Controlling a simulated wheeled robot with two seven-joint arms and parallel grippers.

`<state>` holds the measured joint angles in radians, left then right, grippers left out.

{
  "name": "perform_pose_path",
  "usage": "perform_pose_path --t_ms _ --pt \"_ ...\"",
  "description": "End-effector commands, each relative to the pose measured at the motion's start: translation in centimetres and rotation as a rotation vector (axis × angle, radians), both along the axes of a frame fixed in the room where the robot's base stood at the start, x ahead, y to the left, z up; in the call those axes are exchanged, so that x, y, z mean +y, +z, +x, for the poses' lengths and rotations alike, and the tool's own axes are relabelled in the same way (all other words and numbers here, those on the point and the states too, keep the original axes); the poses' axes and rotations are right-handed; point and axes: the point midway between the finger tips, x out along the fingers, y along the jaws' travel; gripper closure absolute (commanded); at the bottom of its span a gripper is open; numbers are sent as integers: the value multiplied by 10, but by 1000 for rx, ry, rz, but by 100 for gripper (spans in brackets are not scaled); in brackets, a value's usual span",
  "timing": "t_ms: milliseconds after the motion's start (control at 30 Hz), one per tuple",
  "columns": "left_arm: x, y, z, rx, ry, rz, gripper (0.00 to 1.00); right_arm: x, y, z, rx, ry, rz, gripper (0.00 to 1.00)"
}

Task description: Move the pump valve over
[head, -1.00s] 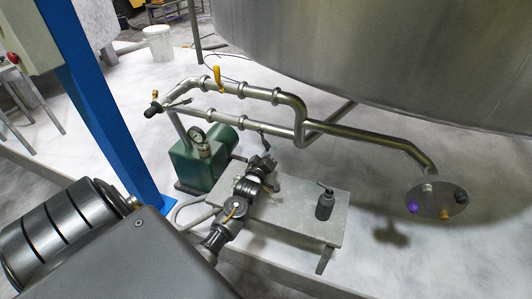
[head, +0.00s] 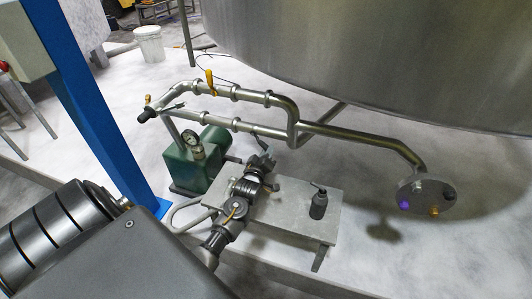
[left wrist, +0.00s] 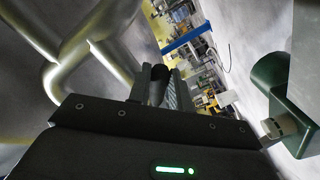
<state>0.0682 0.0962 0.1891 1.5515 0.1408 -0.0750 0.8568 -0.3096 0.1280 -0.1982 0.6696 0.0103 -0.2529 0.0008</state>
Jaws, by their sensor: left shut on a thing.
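The valve body and the handle's lower end are mostly hidden by the fingers. My right gripper is in no view.
Steel pipes (head: 240,125) with a yellow-handled lever (head: 210,80) run just behind. A blue post (head: 95,110) stands at left, and a large tank (head: 390,65) at back right.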

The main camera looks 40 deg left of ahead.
Motion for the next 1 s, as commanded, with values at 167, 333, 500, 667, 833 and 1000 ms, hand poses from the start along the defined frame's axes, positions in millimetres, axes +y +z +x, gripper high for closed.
perform_pose_path --t_ms 167,333,500,667,833,1000 --pt "-1 1 0 0 -1 0 92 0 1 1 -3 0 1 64" --pt "-5 9 1 0 -1 -1 92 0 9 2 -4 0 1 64" --pt "-10 19 3 -1 -2 -1 92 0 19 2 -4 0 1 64" --pt "-12 22 4 -1 -1 0 91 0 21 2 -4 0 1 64" --pt "-11 22 4 -3 0 1 91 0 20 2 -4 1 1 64" --pt "-11 24 4 -3 1 1 91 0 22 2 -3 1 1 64"
